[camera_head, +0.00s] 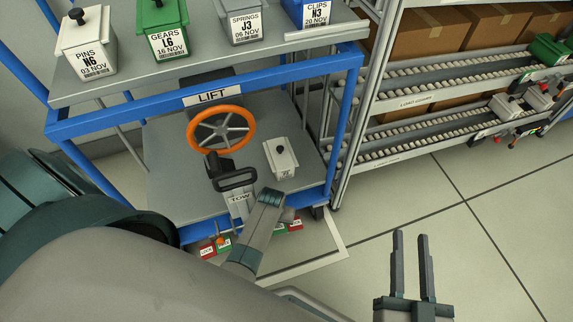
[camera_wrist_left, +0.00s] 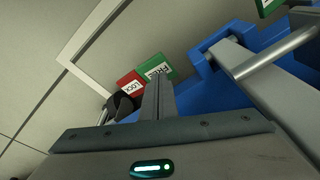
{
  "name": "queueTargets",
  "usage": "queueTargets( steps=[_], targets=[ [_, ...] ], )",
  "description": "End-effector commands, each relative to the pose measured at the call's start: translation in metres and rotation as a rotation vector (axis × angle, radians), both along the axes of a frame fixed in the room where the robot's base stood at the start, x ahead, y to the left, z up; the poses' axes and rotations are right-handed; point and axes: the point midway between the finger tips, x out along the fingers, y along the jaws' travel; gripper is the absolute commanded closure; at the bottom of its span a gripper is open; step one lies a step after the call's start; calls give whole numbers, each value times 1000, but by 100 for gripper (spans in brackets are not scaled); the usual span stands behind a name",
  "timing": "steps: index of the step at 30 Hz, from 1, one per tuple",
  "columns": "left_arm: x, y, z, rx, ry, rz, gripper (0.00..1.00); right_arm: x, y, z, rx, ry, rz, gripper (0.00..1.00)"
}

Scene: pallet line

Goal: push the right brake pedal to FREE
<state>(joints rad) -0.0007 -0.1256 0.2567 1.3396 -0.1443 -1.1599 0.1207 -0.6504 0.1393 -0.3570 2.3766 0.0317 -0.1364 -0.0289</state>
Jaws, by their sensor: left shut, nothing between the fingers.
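In the left wrist view, the FREE label (camera_wrist_left: 158,67) and LOCK label (camera_wrist_left: 130,85) sit side by side. My left gripper (camera_wrist_left: 158,82) is shut and empty, its fingertips overlapping the FREE label's lower edge in the picture; contact cannot be told. A dark rounded part (camera_wrist_left: 120,103) lies beside LOCK; I cannot tell whether it is the pedal. My right gripper (camera_head: 411,236) is open and empty over the floor.
The blue cart frame (camera_head: 345,120) carries an orange LIFT wheel (camera_head: 221,129), a TOW handle (camera_head: 236,179) and a white canister (camera_head: 281,157). Left brake labels (camera_head: 215,248) show at lower left. Roller racks (camera_head: 450,75) stand behind right. Floor at right is clear.

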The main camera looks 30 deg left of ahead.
Motion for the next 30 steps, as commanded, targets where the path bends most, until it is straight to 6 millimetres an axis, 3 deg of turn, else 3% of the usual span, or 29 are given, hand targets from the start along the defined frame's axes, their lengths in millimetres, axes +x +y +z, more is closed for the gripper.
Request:
queueTargets(
  steps=[30],
  targets=[
    [0,0,-7,0,0,0,100,0,0,-5,0,1,1,69]
  ],
)
